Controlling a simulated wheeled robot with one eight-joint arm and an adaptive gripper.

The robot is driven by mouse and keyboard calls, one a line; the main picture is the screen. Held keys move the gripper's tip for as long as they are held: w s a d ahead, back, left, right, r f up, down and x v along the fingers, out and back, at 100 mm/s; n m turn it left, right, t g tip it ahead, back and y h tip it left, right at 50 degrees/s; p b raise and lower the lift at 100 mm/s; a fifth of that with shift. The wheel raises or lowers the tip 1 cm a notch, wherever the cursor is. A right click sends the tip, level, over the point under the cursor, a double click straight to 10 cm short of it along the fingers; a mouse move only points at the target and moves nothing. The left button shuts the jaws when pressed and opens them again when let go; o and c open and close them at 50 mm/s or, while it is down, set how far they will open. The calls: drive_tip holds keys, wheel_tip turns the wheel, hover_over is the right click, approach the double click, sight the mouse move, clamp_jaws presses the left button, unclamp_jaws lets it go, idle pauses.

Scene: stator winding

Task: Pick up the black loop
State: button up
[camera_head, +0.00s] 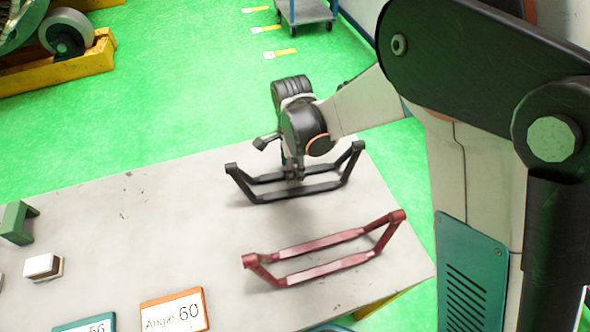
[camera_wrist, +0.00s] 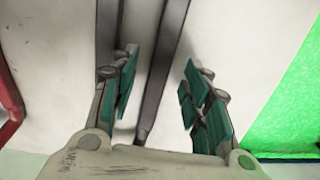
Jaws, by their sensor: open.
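The black loop (camera_head: 300,192) lies on the grey table near its far edge in the head view. My gripper (camera_head: 293,172) is above the middle of the loop, fingers pointing down. In the wrist view my gripper (camera_wrist: 157,100) has its two green-padded fingers apart. My arm and gripper hide part of the loop in the head view.
A red loop (camera_head: 318,267) lies nearer on the table (camera_head: 150,225); it also shows at the left edge of the wrist view (camera_wrist: 10,95). A white block (camera_head: 42,266), a green bracket (camera_head: 17,222) and an "Angle 60" sign (camera_head: 174,312) are on the left.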

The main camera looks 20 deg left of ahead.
drive_tip(key=shift+f, duration=0.75)
drive_tip(key=shift+r, duration=0.1)
drive_tip(key=shift+c, duration=0.3)
clamp_jaws()
